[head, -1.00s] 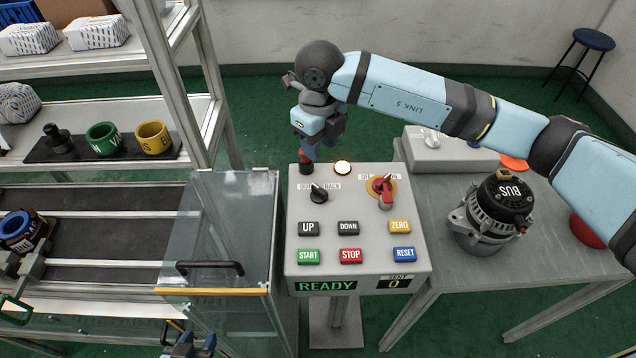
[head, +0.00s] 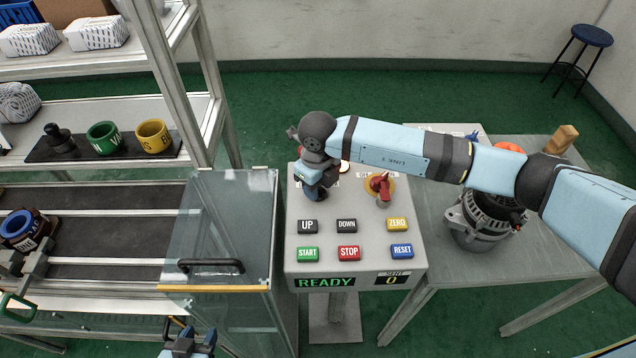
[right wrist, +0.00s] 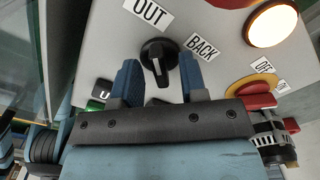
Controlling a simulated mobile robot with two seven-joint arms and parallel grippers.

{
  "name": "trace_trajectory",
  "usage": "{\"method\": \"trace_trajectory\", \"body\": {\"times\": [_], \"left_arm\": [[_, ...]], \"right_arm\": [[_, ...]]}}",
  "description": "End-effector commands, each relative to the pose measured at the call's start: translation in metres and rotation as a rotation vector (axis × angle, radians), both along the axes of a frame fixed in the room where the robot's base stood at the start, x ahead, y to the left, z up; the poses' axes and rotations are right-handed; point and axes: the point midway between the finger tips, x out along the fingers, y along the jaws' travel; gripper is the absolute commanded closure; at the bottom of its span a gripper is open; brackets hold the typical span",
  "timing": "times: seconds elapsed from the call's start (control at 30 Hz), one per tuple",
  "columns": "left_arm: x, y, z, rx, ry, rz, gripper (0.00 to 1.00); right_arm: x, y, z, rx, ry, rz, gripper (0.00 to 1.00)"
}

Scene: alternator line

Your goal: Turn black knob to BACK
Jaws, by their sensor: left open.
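The black knob (right wrist: 158,60) sits on the grey control panel (head: 350,225), between the labels OUT (right wrist: 150,12) and BACK (right wrist: 202,48). A white line runs along its grip; which label it marks I cannot tell. My right gripper (head: 318,192) is over the panel's upper left and hides the knob in the head view. In the right wrist view its two blue fingers stand open, one on each side of the knob, with gaps visible. My left gripper (head: 190,340) is open and empty at the bottom edge of the head view.
A red selector (head: 379,185) and a lit lamp (right wrist: 272,25) are close by on the panel. Several push buttons lie below, with a READY display (head: 326,283). A clear guard door (head: 222,225) stands left; an alternator (head: 478,220) sits right, partly behind my right arm.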

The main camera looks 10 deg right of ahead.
Motion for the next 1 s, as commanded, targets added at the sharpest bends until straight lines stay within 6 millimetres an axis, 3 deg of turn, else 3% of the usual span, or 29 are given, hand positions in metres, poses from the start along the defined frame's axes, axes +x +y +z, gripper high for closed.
{"method": "trace_trajectory", "body": {"times": [0.13, 0.3, 0.67, 1.0], "left_arm": [[0.0002, 0.0003, 0.0, 0.001, 0.0, 0.001, 0.57], [0.0003, 0.0004, 0.0001, 0.001, 0.0, 0.001, 0.57], [0.0005, 0.0006, -0.0008, 0.0, -0.001, 0.001, 0.57], [0.0006, 0.0004, -0.0055, 0.0, -0.001, 0.001, 0.57]], "right_arm": [[-0.0001, 0.0, 0.0, 0.0, 0.0, 0.0, 0.63], [-0.0001, -0.0001, 0.0002, 0.0, 0.0, 0.0, 1.0], [-0.0001, -0.0001, 0.0, -0.001, 0.001, -0.032, 1.0], [-0.0001, -0.0002, -0.0005, -0.001, 0.002, -0.244, 1.0]]}}
